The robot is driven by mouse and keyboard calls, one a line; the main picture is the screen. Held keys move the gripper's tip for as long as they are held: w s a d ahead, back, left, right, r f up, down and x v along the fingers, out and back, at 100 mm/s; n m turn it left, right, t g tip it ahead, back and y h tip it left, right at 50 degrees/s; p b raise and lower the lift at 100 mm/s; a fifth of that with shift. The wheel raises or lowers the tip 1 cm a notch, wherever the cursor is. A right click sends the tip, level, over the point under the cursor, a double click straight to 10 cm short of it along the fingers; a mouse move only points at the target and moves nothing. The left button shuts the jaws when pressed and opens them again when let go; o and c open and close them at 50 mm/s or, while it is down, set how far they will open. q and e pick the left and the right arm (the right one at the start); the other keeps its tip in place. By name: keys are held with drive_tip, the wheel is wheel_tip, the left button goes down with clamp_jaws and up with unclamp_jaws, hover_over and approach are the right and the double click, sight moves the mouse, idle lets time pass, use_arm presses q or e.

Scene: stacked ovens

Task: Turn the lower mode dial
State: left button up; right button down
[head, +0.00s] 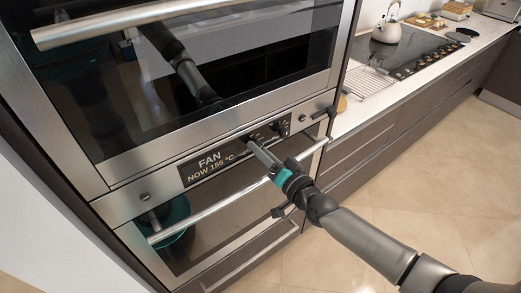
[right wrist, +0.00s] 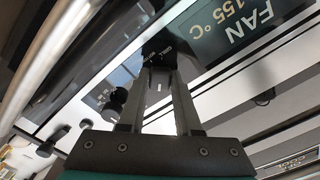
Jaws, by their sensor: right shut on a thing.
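The lower oven's control panel (head: 118,207) carries a black display (head: 208,165) reading "FAN NOW 155 °C". My right gripper (head: 250,141) reaches over the lower door handle to the panel, just right of the display. In the right wrist view its fingers (right wrist: 159,68) are shut on a dark mode dial (right wrist: 159,43) with small white lettering beside it. My left gripper is in neither view.
The lower door handle (head: 225,201) runs under my right forearm. The upper oven handle (head: 140,19) crosses above. More knobs (right wrist: 117,98) sit along the panel. A counter with a hob (head: 415,47) and kettle (head: 388,27) stands right; the floor (head: 420,190) is clear.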

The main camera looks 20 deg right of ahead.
drive_tip(key=shift+n+p, duration=1.35)
drive_tip(key=shift+n, duration=2.85)
drive_tip(key=c, duration=0.6)
unclamp_jaws()
drive_tip(key=v, duration=1.5)
drive_tip(key=shift+s, duration=0.15)
